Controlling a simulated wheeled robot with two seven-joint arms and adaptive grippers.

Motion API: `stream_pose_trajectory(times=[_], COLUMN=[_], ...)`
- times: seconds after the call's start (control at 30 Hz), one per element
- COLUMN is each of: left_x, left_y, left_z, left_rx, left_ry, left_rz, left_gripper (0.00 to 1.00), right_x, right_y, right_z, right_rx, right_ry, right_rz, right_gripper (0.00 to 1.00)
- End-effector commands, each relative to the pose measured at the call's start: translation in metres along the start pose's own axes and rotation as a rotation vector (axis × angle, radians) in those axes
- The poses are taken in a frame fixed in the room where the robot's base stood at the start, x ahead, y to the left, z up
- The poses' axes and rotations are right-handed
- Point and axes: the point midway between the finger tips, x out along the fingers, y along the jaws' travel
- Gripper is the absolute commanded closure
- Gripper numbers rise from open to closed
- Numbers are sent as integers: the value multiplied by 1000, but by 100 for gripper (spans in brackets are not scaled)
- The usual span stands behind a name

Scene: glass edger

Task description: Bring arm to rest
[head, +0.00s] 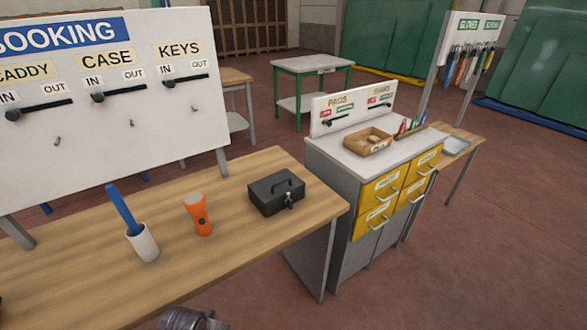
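Neither gripper shows clearly in the head view. Only a grey, rounded metal part of mine (188,319) shows at the bottom edge, in front of the wooden table (265,228). I cannot tell which arm it belongs to, and no fingertips are seen. On the table stand a white cup (143,243) with a blue stick (123,208) in it, an orange flashlight (199,214) and a closed black case (277,193) with a handle and a small lock or key at its front.
A white booking board (100,165) with black sliders rises behind the table. To the right stands a grey cabinet (330,185) with yellow drawers (380,188) and a wooden box (368,142) on top. A green-framed table (313,66) is behind. The floor at right is clear.

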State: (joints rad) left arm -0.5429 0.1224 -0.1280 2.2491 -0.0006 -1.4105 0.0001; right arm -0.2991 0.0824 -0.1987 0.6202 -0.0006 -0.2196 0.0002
Motion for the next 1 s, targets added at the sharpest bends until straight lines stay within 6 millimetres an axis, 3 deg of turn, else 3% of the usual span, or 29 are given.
stream_pose_trajectory(times=[0.1,0.4,1.0], left_x=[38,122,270], left_y=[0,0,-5], left_z=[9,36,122], left_rx=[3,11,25], left_ry=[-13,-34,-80], left_rz=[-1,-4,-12], left_gripper=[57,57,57], right_x=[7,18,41], right_y=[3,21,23], right_z=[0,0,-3], right_rx=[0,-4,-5], right_ry=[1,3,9], right_rz=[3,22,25], right_gripper=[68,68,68])
